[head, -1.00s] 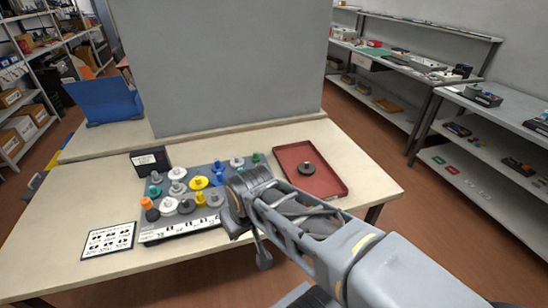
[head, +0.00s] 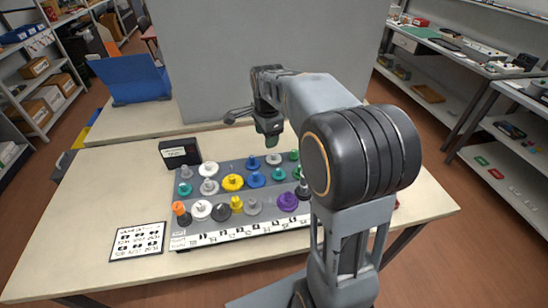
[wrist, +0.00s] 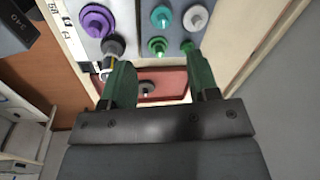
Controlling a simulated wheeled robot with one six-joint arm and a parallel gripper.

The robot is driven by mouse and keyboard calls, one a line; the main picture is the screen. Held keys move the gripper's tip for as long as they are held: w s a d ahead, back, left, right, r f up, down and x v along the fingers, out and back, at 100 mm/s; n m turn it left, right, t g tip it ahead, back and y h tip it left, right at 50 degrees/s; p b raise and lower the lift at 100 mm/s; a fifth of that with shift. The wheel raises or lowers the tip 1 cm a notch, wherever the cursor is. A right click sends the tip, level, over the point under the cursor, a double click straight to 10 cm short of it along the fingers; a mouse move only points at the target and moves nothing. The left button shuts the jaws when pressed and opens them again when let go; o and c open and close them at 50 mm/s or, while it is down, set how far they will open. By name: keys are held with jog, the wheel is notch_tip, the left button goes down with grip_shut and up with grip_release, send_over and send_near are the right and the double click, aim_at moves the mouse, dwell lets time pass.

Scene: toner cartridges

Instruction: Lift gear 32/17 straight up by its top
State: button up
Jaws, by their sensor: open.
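Several coloured gears stand upright on a grey board (head: 215,222), among them a yellow gear (head: 232,182), a purple gear (head: 287,202), an orange-topped one (head: 181,212) and a blue one (head: 255,180). No readable label shows which is gear 32/17. My gripper (head: 268,136) is above the far edge of the board, empty. In the wrist view my gripper (wrist: 152,58) is open, its green fingers apart.
A red tray (wrist: 176,80) with a dark round part (wrist: 146,88) shows in the wrist view; my arm mostly hides it in the head view. A printed card (head: 137,241) lies at left, a black box (head: 180,152) behind the board. A grey panel (head: 270,50) stands at the back.

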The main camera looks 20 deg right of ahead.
jog(key=w+d+f+m, duration=0.2)
jog(key=w+d+m, duration=0.1)
jog(key=w+m, duration=0.3)
jog(key=m+g+p, duration=0.1)
jog(key=m+g, duration=0.1)
jog(key=m, duration=0.6)
send_over(274, 154)
jog(key=f, duration=1.2)
jog(key=shift+w+a, duration=0.25)
jog(key=shift+s+d+f+p, duration=0.15)
jog(key=shift+f+p, duration=0.3)
jog(key=shift+f, duration=1.25)
jog(key=shift+d+f+p, duration=0.1)
jog(key=shift+f+p, duration=0.3)
jog(key=shift+f, duration=1.25)
jog(key=c, duration=1)
jog(key=shift+r, duration=0.1)
